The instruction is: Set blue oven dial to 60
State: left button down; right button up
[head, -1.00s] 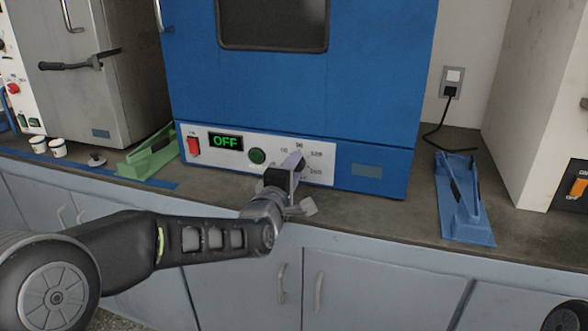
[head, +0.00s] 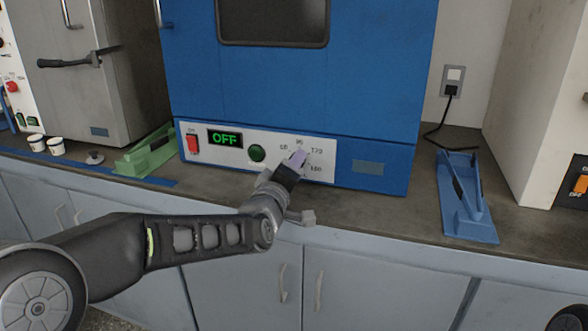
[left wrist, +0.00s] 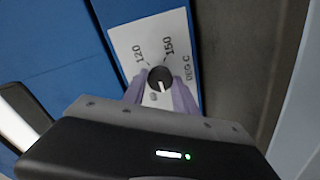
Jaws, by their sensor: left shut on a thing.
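The blue oven (head: 290,90) stands on the bench. Its white control panel (head: 232,150) has a display (head: 225,139) reading OFF, a red switch (head: 193,145) and a round green button (head: 257,153). The dial (left wrist: 160,78) is a dark round knob with a light pointer mark. In the left wrist view it sits between the purple fingertips, with 120 and 150 printed near it. My left gripper (head: 296,159) is shut on the dial, which is mostly hidden by it in the head view. My right gripper is not in view.
A green stand (head: 148,152) is left of the oven and a blue stand (head: 465,200) is right of it. Small white cups (head: 56,146) stand at the left. A cable hangs from a wall socket (head: 451,82). Bare bench shows in front.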

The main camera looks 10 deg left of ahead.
pick_arm(q)
jog(key=m, duration=0.3)
jog(key=shift+m, duration=1.6)
jog(key=c, duration=1)
grip_release()
jog(key=shift+s, duration=0.1)
jog(key=s, duration=0.7)
jog(key=shift+s+a+p, duration=0.25)
jog(key=shift+s+p, duration=0.1)
jog(key=shift+p, duration=0.05)
